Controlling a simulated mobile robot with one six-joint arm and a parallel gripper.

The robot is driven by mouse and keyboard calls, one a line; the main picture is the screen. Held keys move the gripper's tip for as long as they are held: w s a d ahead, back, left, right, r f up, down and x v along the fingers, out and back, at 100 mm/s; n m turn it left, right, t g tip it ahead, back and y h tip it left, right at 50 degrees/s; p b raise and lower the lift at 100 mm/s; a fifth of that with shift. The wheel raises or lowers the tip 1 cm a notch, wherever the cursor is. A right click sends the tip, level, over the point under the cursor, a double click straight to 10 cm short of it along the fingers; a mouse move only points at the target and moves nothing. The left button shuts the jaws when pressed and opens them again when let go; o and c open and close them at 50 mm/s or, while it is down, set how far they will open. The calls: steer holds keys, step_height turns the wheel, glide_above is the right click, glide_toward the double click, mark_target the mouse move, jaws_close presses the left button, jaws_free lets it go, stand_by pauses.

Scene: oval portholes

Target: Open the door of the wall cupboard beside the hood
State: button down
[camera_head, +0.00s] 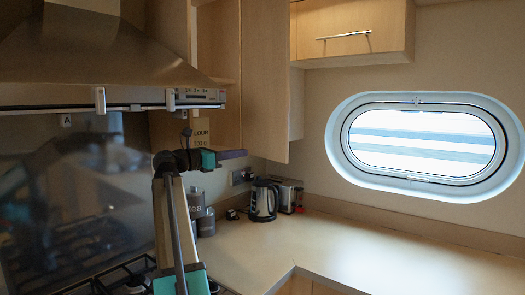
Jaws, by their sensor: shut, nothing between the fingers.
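The wall cupboard (217,40) beside the range hood (110,60) has a pale wood door (265,75). The door stands swung out, and part of the cupboard's inside with a shelf edge shows to its left. No handle shows on the door's visible face. My gripper (240,154) is shut and empty, with dark fingers pointing right. In the picture it lies at the lower left part of the door, near its bottom edge. I cannot tell whether it touches the door.
A kettle (264,200), a toaster (289,194) and grey canisters (198,212) stand on the counter (350,250). The hob (115,283) lies under the hood. Another wall cupboard (352,30) with a bar handle is shut. An oval porthole (424,143) is at right.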

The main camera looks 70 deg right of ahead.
mark_target(277, 148)
steer(key=shift+w, duration=0.1)
steer(key=shift+d, duration=0.1)
steer(key=p+x, duration=0.4)
steer(key=x, duration=0.9)
steer(key=shift+s+d, duration=0.25)
steer(key=shift+d, duration=0.05)
stand_by(0.4)
